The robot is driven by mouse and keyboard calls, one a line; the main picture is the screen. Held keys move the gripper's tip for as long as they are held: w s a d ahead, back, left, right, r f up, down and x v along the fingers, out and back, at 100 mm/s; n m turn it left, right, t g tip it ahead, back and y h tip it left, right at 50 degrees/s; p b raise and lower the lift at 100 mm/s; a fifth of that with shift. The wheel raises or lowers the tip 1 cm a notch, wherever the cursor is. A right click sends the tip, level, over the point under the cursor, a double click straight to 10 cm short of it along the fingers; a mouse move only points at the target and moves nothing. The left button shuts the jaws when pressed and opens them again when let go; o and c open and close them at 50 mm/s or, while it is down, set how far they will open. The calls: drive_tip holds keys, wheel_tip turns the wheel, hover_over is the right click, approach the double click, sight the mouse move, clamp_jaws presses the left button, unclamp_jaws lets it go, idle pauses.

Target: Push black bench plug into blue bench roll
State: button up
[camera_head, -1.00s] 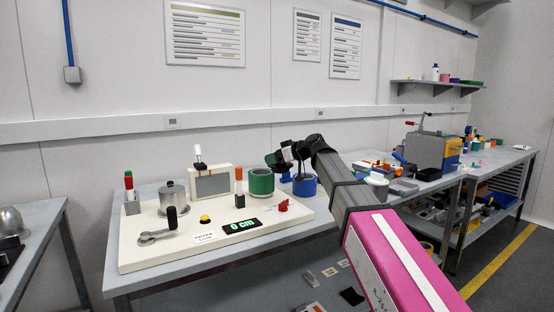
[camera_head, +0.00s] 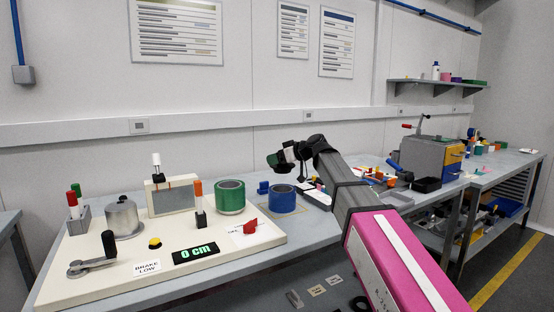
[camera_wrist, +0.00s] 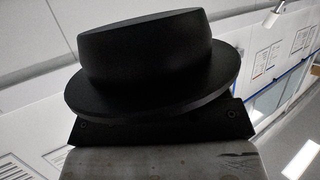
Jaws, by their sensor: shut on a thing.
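The blue bench roll (camera_head: 282,200) stands upright on the bench, its round opening facing up. My gripper (camera_head: 280,159) is above and behind it in the head view, clear of the roll. My gripper is shut on the black bench plug (camera_wrist: 148,50), which fills the upper middle of the wrist view. The plug has a thick round body and a wide thin flange. In the head view the plug shows only as a small dark shape (camera_head: 273,161). The fingers are mostly hidden behind it in the wrist view.
A green roll (camera_head: 230,198) stands just left of the blue one. A small blue piece (camera_head: 263,187) and trays lie nearby.

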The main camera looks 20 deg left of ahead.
sight(277, 172)
drive_tip(key=shift+f, duration=2.9)
drive_tip(key=shift+f, duration=1.7)
drive_tip(key=o, duration=1.3)
drive_tip(key=v, duration=1.1)
